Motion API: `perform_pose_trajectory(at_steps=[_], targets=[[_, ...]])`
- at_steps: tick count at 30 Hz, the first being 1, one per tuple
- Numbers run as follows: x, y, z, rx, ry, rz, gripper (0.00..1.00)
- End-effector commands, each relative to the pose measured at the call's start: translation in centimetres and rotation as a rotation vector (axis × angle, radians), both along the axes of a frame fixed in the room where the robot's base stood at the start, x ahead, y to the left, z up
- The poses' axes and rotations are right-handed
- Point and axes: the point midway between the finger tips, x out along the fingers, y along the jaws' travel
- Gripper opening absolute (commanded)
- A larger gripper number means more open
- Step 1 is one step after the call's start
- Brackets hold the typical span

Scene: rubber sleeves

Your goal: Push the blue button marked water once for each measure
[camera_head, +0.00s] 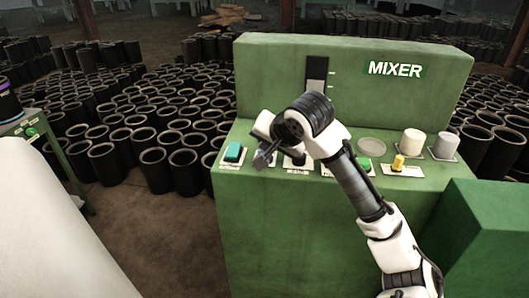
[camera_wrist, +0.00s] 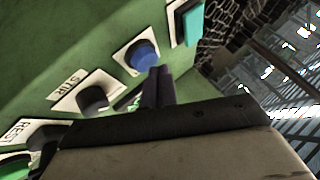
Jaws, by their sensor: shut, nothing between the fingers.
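The blue button (camera_wrist: 142,55) is a round knob on a white plate on the green mixer panel, seen in the wrist view. Any lettering on its plate is not readable there. My gripper (camera_wrist: 158,76) is shut and empty, its dark fingertips close beside the blue button's lower right edge. I cannot tell if they touch it. In the head view my gripper (camera_head: 263,160) hangs over the left part of the mixer panel (camera_head: 300,230), and my arm and gripper hide the blue button.
A teal button (camera_head: 233,152) is on the left; it shows in the wrist view (camera_wrist: 187,24). A dark knob (camera_wrist: 92,98) marked STIR neighbours the blue one. A gauge (camera_head: 317,75) stands behind.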

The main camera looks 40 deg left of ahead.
Motion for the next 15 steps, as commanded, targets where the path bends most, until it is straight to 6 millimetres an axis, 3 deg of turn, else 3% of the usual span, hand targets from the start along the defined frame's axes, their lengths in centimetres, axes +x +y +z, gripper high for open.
perform_pose_trajectory(at_steps=[15], targets=[[-0.01, 0.0, -0.65, 0.0, 0.0, 0.0, 0.0]])
